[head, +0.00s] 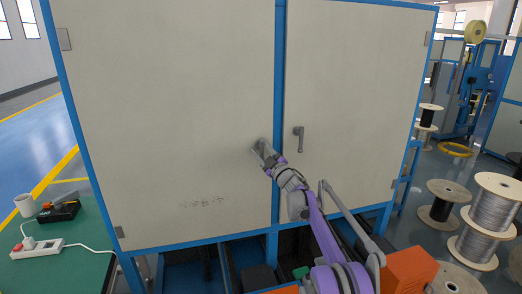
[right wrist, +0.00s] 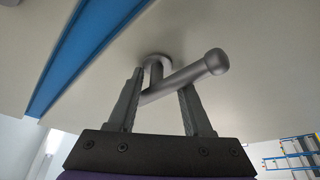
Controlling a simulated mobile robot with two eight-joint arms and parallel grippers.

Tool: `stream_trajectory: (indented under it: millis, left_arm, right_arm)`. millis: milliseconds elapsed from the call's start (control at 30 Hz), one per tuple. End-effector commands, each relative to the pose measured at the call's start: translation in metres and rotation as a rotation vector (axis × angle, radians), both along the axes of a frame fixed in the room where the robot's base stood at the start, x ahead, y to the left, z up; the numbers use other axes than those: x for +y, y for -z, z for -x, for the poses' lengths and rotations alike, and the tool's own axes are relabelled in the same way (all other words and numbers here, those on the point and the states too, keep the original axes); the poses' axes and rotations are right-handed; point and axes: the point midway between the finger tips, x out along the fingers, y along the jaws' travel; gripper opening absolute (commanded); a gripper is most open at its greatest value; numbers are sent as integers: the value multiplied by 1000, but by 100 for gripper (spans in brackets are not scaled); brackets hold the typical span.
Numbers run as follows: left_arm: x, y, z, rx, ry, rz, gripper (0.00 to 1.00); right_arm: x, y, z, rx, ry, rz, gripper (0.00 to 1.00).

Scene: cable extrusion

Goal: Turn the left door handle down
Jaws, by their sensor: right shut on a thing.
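The left door handle (head: 258,143) is a grey lever on the cream left door (head: 170,100), close to the blue middle post. My right gripper (head: 265,154) is at this handle and covers much of it in the head view. In the right wrist view, the handle's bar (right wrist: 215,62) runs slantwise between the two fingers of the right gripper (right wrist: 160,84), its rounded end sticking out to the right. The right gripper is shut on the handle. The handle's exact angle is hard to tell in the head view. My left gripper is not in view.
The right door handle (head: 299,138) hangs down on the right door (head: 350,90), close beside my right arm. A green table (head: 75,270) with a power strip (head: 36,248) and a cup (head: 25,204) is at the left. Wire spools (head: 441,202) stand on the right floor.

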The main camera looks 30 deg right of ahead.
Motion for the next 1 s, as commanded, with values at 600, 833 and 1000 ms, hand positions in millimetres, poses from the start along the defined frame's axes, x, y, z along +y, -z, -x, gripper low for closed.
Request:
stream_trajectory:
  millis: [600, 833, 1000]
  left_arm:
    - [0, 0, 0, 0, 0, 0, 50]
    - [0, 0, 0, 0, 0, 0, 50]
    - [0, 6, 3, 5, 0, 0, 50]
  right_arm:
    - [0, 0, 0, 4, 3, 24, 76]
    - [-1, 0, 1, 3, 3, 19, 76]
    - [-2, 5, 11, 5, 4, 19, 76]
